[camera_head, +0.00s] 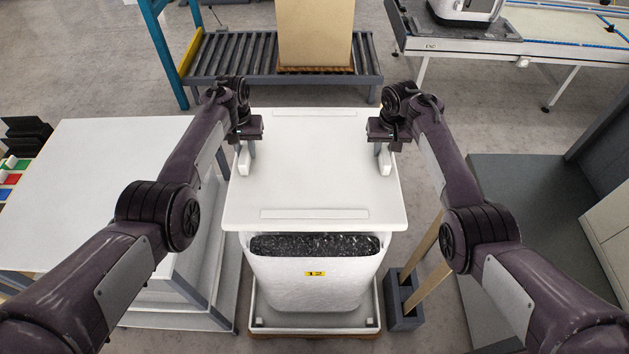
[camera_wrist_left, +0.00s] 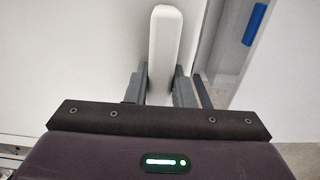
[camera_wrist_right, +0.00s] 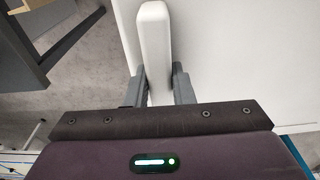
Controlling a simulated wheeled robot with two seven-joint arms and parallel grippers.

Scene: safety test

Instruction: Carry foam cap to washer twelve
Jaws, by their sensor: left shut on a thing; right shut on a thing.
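The foam cap (camera_head: 315,180) is a flat white slab with raised strips near its far and near edges and an upright white handle at each side. My left gripper (camera_head: 245,158) is shut on its left handle, which shows between the fingers in the left wrist view (camera_wrist_left: 163,45). My right gripper (camera_head: 384,158) is shut on its right handle, also seen in the right wrist view (camera_wrist_right: 155,45). Washer twelve (camera_head: 315,292), white with a yellow "12" label, stands below the cap. Its dark top shows past the cap's near edge; the rest is hidden. I cannot tell whether they touch.
A white table (camera_head: 80,190) stands at the left, with coloured pieces beyond it. A roller conveyor (camera_head: 235,55) bearing a tall brown box (camera_head: 315,30) is behind. A grey bin with wooden posts (camera_head: 405,308) stands right of the washer, near a dark grey surface (camera_head: 530,210).

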